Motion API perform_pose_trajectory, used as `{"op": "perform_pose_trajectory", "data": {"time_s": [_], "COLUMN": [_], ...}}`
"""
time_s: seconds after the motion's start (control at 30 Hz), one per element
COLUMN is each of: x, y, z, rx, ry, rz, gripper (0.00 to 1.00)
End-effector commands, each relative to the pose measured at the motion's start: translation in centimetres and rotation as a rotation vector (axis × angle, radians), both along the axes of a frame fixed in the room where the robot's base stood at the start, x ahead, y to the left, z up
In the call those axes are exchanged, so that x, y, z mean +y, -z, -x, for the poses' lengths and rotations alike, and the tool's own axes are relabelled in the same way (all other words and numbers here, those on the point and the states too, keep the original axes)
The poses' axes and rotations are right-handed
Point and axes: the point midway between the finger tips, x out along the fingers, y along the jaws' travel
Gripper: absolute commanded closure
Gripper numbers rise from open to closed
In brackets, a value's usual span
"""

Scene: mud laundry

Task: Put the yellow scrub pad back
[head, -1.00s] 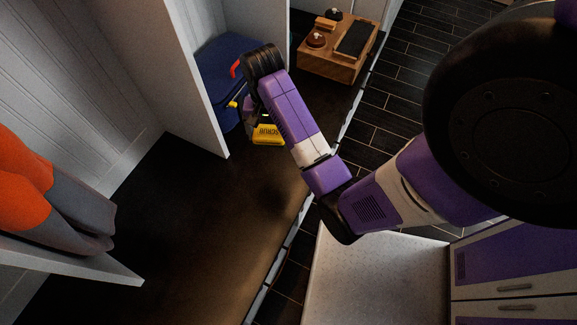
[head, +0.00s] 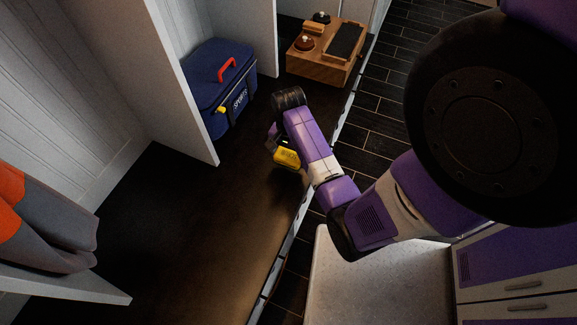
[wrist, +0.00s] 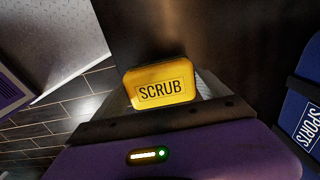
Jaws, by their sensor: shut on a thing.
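The yellow scrub pad (head: 287,158) is held at the end of my arm, above the dark bench surface. In the wrist view the pad (wrist: 160,84) shows its black "SCRUB" label facing the camera. My gripper (head: 281,148) is shut on the pad; in the wrist view my gripper (wrist: 165,108) has its fingers mostly hidden behind the pad. The gap between the pad and the surface below cannot be told exactly.
A blue sports bag (head: 220,85) with a red handle stands in the cubby left of my gripper. A wooden shoe-care box (head: 322,62) with brushes stands at the back. The dark bench (head: 185,220) is clear in front.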

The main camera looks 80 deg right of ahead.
Motion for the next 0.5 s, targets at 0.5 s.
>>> {"op": "perform_pose_trajectory", "data": {"time_s": [0.5], "x": [0.0], "y": [5.7], "z": [0.0], "rx": [0.000], "ry": [-0.001], "rz": [0.000], "gripper": [0.47]}}
